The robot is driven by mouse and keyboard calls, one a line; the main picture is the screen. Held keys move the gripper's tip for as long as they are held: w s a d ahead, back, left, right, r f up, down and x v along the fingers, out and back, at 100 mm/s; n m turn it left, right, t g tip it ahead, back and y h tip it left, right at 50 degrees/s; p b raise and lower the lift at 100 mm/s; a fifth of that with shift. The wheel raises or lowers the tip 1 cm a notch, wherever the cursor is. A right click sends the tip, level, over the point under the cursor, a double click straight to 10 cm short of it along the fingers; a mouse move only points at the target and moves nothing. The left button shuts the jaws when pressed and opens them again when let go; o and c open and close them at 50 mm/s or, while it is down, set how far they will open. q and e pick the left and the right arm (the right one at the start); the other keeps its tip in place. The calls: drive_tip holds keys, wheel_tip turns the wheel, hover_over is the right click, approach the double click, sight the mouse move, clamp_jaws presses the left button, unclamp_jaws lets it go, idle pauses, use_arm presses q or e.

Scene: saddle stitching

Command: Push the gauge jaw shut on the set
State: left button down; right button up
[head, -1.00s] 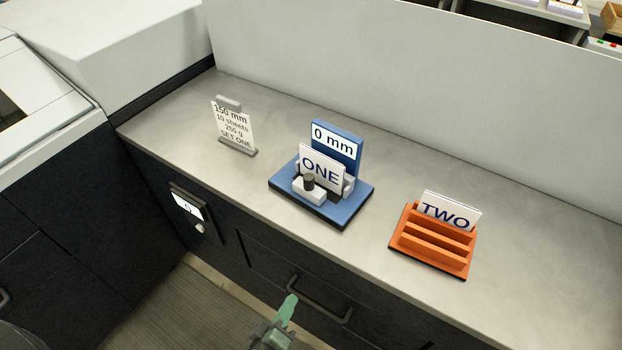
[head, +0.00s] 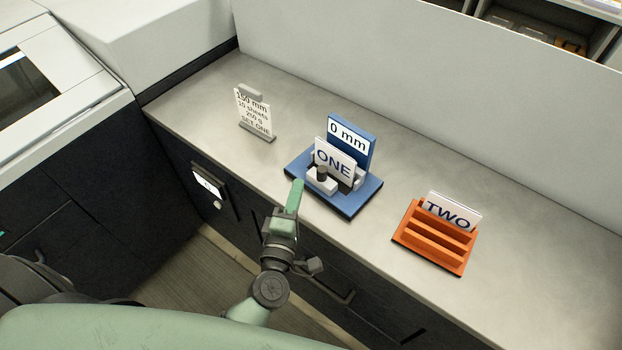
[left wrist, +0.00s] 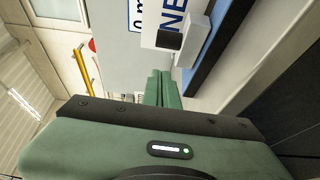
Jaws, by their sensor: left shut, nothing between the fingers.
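The blue gauge (head: 354,202) stands on the counter, with an upright back plate (head: 350,141) reading "0 mm". The set (head: 333,160), a white block marked "ONE", stands upright on it. The white gauge jaw (head: 321,183) with a dark knob is in front of the set; whether they touch I cannot tell. My left gripper (head: 295,194) is shut and empty, just left of the jaw and near the counter's front edge. In the left wrist view the shut fingers (left wrist: 158,89) point toward the jaw (left wrist: 177,40), apart from it. My right gripper is not in view.
An orange rack (head: 435,238) holding a card marked "TWO" (head: 450,212) stands to the right. A sign (head: 254,112) in a grey stand is at the left. A small display (head: 207,183) is on the cabinet front. A pale panel (head: 420,80) rises behind the counter.

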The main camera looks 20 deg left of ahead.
sight(320, 176)
use_arm(q)
drive_tip(key=shift+w+d+p, duration=0.3)
drive_tip(key=shift+w+d, duration=1)
drive_tip(key=shift+w+d, duration=0.3)
drive_tip(key=shift+w, duration=0.3)
drive_tip(key=shift+w+d, duration=0.25)
drive_tip(key=shift+w, duration=0.35)
drive_tip(key=shift+w+d, duration=0.2)
drive_tip(key=shift+w, duration=0.15)
drive_tip(key=shift+s+a, duration=0.15)
